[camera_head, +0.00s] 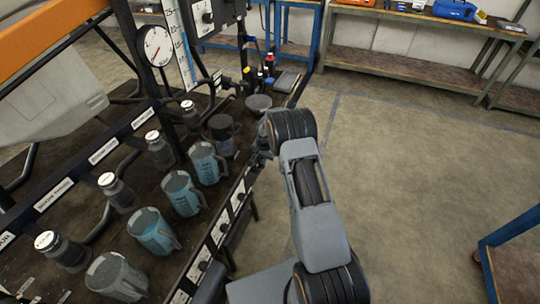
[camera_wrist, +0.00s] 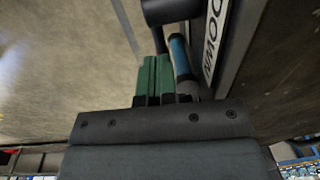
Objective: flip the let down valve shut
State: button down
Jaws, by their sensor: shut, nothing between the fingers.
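In the wrist view, my gripper (camera_wrist: 155,78) has its two green fingers shut together with nothing between them. A lever with a blue sleeve (camera_wrist: 180,58), apparently the let down valve's handle, lies just right of the fingers. I cannot tell whether they touch. A dark round part (camera_wrist: 170,11) sits at the lever's far end. A white label (camera_wrist: 214,38) on the rail beside it shows part of a word, upside down, that looks like DOWN. In the head view, my gripper (camera_head: 259,153) is at the rail's edge, its fingers and the lever mostly hidden by my wrist.
The bench carries several blue-filled jugs (camera_head: 181,193) and dark bottles with white caps (camera_head: 117,192). A round gauge (camera_head: 156,45) stands above. The front rail (camera_head: 221,229) has several labelled valves. Open floor (camera_head: 420,190) lies right; a blue-framed table (camera_head: 515,255) stands at lower right.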

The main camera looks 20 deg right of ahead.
jog(key=shift+w+f+b, duration=0.15)
jog(key=shift+f+b, duration=0.25)
jog(key=shift+f, duration=0.1)
jog(key=shift+d, duration=0.25)
jog(key=shift+r, duration=0.1)
jog(key=shift+r, duration=0.5)
notch_tip(320, 180, up, 13)
jog(key=d+p, duration=0.2)
jog(key=shift+w+f, duration=0.2)
jog(key=shift+w, duration=0.05)
jog(key=shift+d, duration=0.1)
